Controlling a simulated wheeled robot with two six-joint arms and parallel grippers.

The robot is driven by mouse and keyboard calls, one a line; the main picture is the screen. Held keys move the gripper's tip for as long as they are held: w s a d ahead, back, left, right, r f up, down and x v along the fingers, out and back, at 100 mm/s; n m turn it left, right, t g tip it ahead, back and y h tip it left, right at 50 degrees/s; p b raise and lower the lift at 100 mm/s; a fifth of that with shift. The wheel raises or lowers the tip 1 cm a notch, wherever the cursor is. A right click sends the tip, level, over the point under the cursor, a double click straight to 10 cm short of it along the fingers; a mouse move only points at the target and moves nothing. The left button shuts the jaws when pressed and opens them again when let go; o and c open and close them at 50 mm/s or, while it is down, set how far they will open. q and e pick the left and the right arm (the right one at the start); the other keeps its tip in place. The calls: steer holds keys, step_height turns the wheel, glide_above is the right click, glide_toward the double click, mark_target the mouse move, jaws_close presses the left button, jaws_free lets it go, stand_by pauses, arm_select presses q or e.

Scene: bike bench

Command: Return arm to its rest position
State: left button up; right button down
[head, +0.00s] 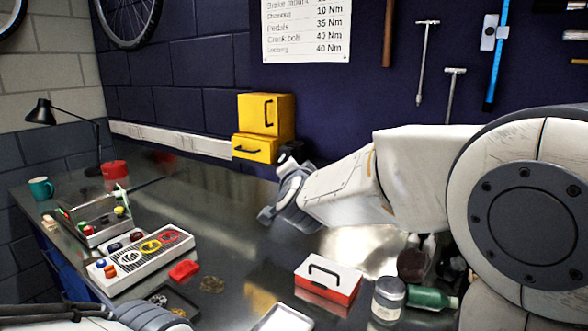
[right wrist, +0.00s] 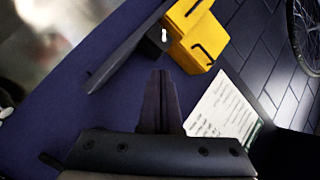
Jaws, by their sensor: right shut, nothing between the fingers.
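My right arm reaches in from the right in the head view, and its gripper (head: 286,160) is near the yellow drawer boxes (head: 266,114) at the back of the bench. In the right wrist view the right gripper's fingers (right wrist: 160,100) are together with nothing between them. The yellow boxes (right wrist: 196,38) show beyond the fingertips, apart from them. Part of my left arm shows at the bottom left of the head view; its fingers are out of the picture.
The metal bench (head: 215,225) holds a white control box (head: 140,260), a parts tray (head: 95,232), a red-and-white case (head: 328,280), a grey jar (head: 388,300) and a green bottle (head: 430,298). A black lamp (head: 42,112) and teal mug (head: 41,188) stand at left. Tools hang on the wall.

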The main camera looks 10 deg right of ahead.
steer(key=s+a+f+n+g+y, duration=0.8)
steer(key=s+a+f+n, duration=0.4)
steer(key=s+a+f, duration=0.3)
steer(key=s+d+f+n+g+h, duration=0.2)
steer(key=s+f+n+g, duration=0.1)
steer(key=s, duration=0.8)
steer(key=s+d+f+n+g+h, duration=0.2)
steer(key=s+d+f+n+g, duration=0.1)
steer(key=s, duration=0.9)
step_height(320, 180, down, 2)
steer(key=shift+f+n+g, duration=0.1)
steer(key=shift+n+g, duration=0.7)
steer(key=shift+g, duration=0.4)
